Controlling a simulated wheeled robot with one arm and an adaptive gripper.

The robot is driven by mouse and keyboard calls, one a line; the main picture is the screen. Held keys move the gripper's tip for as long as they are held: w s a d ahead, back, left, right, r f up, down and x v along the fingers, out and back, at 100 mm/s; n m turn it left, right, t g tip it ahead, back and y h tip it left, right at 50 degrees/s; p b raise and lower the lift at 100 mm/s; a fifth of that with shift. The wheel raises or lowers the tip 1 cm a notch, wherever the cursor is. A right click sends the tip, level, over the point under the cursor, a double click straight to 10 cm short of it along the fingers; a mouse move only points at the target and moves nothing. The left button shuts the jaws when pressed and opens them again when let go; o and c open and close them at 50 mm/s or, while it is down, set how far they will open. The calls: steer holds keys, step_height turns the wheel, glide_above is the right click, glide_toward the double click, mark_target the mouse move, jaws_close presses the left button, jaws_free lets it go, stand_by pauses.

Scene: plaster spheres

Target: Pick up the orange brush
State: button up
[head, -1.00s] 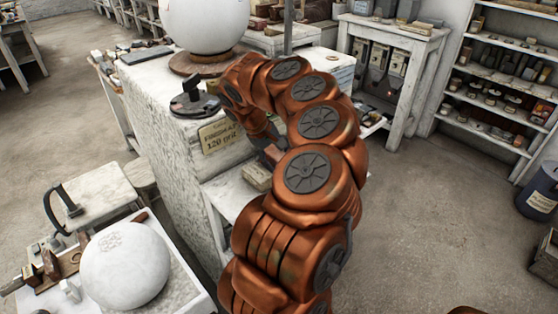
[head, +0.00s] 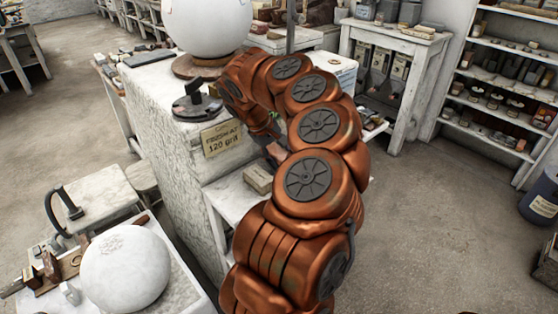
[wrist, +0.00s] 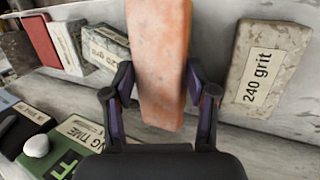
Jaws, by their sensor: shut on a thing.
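The orange brush (wrist: 158,50) shows in the wrist view as a long, pale-orange worn block, with no bristles visible. It runs from the top edge down between my fingers, and its upper end is cut off by the frame. My gripper (wrist: 160,88) is shut on it, one dark finger pressed on each side. Whether the brush touches the shelf behind it, I cannot tell. In the head view my orange arm hides most of the gripper and the brush.
A block marked 240 grit (wrist: 262,68) stands right of the brush. Other grit blocks (wrist: 103,48) and a red block (wrist: 42,43) stand left. Boxes (wrist: 85,135) lie lower left. In the head view, a plaster sphere (head: 126,268) and a rough pedestal (head: 178,165) stand left of my arm.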

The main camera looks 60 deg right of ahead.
mark_target(279, 153)
step_height(279, 153, up, 26)
steer(key=p, duration=0.1)
stand_by(0.6)
steer(key=shift+r, duration=0.1)
